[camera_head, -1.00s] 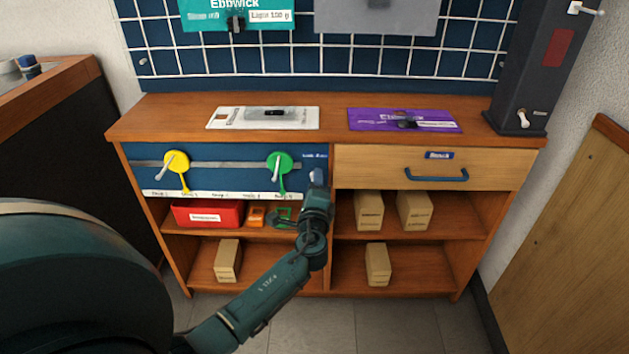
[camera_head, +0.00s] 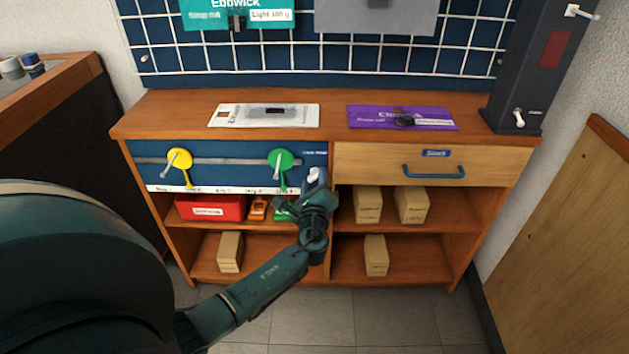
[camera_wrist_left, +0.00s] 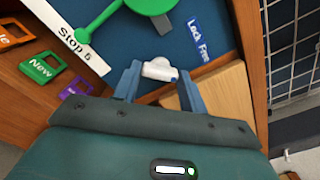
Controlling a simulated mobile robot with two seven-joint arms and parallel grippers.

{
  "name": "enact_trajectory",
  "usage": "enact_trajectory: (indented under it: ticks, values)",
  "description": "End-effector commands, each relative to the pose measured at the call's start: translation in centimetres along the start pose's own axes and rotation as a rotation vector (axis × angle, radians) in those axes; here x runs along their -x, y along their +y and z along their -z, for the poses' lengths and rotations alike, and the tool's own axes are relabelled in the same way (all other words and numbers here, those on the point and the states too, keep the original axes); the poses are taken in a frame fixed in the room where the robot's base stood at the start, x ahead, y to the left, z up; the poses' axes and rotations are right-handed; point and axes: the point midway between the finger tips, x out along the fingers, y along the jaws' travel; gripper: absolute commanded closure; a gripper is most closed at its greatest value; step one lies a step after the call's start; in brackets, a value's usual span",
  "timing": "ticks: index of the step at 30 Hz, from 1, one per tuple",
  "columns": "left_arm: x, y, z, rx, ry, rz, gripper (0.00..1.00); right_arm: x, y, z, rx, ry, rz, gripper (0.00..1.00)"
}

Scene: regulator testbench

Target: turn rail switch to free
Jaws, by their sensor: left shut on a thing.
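The rail switch, a small white knob (camera_head: 313,175), sits at the right end of the blue rail panel (camera_head: 225,150), below the "Lock Free" label. In the left wrist view the white knob (camera_wrist_left: 159,69) lies between the two blue fingers of my left gripper (camera_wrist_left: 160,78), beside the "Lock Free" label (camera_wrist_left: 197,38). My left gripper (camera_head: 314,184) is shut on the knob. Its fingers and wrist hide the knob's lower part in the head view, so its exact setting is hard to read. My right gripper is not in view.
A yellow lever (camera_head: 178,160) and a green lever (camera_head: 281,158) sit on the grey rail left of the knob. A drawer (camera_head: 380,165) with a blue handle is at right. Below are a red bin (camera_head: 210,207), tags and several tan boxes. A dark column (camera_head: 535,70) stands at right.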

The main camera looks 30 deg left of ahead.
Motion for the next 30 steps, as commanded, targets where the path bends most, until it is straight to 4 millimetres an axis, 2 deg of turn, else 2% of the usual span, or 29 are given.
enact_trajectory:
  ticks: [10,11,18,26,30]
  values:
    - [-0.1,-0.1,-0.2,-0.007,-0.004,0.003,0.81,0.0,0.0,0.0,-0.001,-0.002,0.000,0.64]
    - [-0.1,-0.1,-0.2,-0.007,-0.004,0.003,0.57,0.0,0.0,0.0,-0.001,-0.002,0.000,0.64]
    - [-0.1,-0.1,-0.1,-0.005,-0.002,0.002,0.37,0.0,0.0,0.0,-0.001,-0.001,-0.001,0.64]
    - [0.1,0.0,0.0,-0.004,-0.001,0.001,0.36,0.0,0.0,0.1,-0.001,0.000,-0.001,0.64]
    - [1.3,0.0,0.0,-0.004,0.001,-0.001,0.36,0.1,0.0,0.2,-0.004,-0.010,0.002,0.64]
